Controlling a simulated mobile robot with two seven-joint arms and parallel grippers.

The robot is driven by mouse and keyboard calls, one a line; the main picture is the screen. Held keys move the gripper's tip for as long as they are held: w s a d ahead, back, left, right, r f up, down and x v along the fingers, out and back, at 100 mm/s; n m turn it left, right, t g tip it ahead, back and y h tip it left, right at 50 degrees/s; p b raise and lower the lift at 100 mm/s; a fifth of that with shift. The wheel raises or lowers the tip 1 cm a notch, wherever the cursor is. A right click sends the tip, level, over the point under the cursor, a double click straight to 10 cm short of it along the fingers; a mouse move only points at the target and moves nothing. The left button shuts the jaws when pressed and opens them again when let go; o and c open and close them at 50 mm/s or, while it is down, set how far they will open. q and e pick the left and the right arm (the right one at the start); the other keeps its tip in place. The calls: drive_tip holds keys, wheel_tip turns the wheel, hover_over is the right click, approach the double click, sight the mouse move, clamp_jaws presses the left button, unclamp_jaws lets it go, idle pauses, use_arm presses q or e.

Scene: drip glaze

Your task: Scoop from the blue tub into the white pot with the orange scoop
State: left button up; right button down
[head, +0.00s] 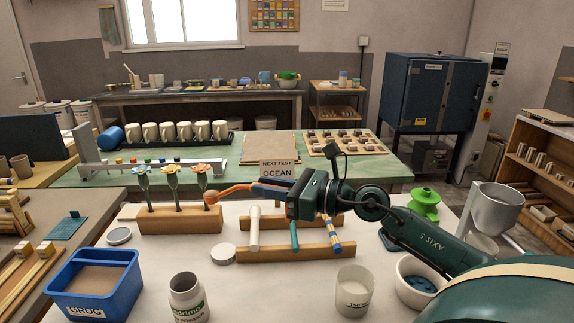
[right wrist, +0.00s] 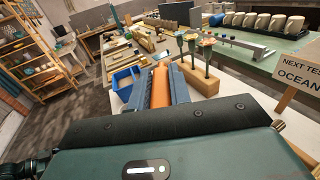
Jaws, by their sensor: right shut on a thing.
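The blue tub (head: 133,277), labelled GROG, stands at the front left with greyish-brown material inside; part of it shows in the right wrist view (right wrist: 122,80). My right gripper (head: 262,190) is shut on the handle of the orange scoop (head: 232,189), in the air above the white table. The scoop points left, its rounded end near the wooden block. In the right wrist view the orange handle (right wrist: 160,88) lies between the fingers. My left gripper is out of view.
A wooden block with flower-like tools (head: 180,218) stands left of the gripper. A wooden rack (head: 285,252) holds three rods below it. A labelled jar (head: 187,300) stands between tub and pot. A white bowl (head: 408,290) is right of the pot. The table's front middle is clear.

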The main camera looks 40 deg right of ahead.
use_arm(q)
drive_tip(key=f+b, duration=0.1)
drive_tip(key=b, duration=0.1)
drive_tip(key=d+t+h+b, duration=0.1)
drive_tip(key=b, duration=0.2)
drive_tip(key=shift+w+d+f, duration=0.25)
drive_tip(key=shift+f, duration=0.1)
use_arm(e)
drive_tip(key=s+a+f+m+g+y, duration=0.1)
drive_tip(key=s+a+f+y, duration=0.1)
drive_tip(key=s+a+f, duration=0.4)
drive_tip(key=a+f, duration=0.2)
drive_tip(key=a, duration=0.1)
drive_tip(key=shift+s+a+f+y, duration=0.3)
drive_tip(key=shift+s+a, duration=0.05)
drive_tip(key=shift+s, duration=0.05)
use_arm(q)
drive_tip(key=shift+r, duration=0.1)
